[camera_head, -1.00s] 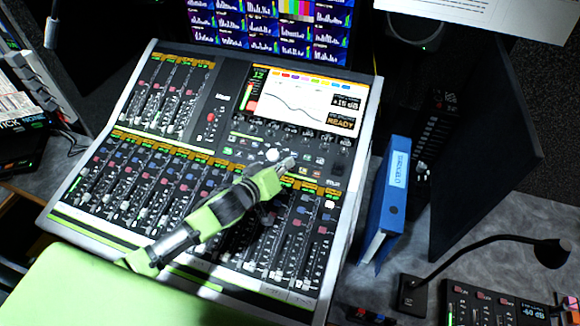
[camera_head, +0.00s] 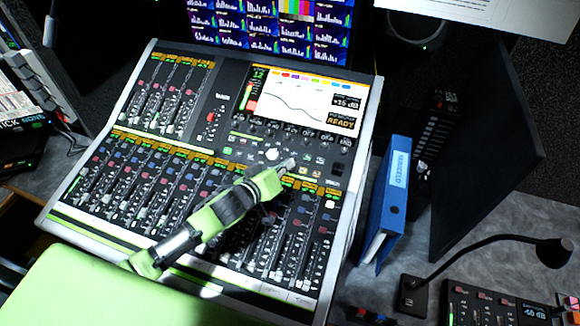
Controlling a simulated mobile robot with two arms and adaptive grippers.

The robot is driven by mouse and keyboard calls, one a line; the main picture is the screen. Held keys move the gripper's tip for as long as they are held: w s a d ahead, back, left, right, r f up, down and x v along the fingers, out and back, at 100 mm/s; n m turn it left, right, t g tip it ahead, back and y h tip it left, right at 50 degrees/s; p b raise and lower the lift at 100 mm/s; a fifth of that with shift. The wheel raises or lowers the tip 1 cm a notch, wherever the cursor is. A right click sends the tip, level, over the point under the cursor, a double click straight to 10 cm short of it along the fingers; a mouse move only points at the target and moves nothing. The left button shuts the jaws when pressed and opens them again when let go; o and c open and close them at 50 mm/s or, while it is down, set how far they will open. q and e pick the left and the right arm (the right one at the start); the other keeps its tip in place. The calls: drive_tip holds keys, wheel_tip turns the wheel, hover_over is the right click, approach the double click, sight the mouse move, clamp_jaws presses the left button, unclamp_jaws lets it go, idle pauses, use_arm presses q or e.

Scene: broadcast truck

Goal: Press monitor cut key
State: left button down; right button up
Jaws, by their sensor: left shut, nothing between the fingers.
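The mixing console (camera_head: 215,105) fills the middle of the head view, tilted on the desk, with rows of faders and small lit keys. Its screen (camera_head: 301,103) shows a curve and the word READY. I cannot tell whether the tips touch a key. The key labels are too small to read, so I cannot pick out the monitor cut key. My right gripper is not in view.
A blue binder (camera_head: 388,205) stands upright right of the console. A gooseneck lamp or microphone (camera_head: 552,253) arches over a small control box (camera_head: 497,306) at the lower right. A dark panel (camera_head: 490,150) stands behind the binder. Monitors (camera_head: 268,28) are at the back.

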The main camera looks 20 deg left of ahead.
use_arm(q)
drive_tip(key=shift+w+f, duration=0.15)
drive_tip(key=shift+f, duration=0.2)
idle(0.3)
drive_tip(key=shift+r, duration=0.1)
drive_tip(key=shift+s+r+p, duration=0.4)
drive_tip(key=shift+r+p, duration=0.35)
drive_tip(key=shift+p, duration=0.15)
drive_tip(key=r+p, duration=0.1)
drive_tip(key=p, duration=0.1)
drive_tip(key=s+r+p, duration=0.1)
drive_tip(key=r+p, duration=0.1)
drive_tip(key=s+r+p, duration=0.1)
drive_tip(key=r+p, duration=0.1)
drive_tip(key=shift+s+r, duration=0.15)
drive_tip(key=shift+r, duration=0.1)
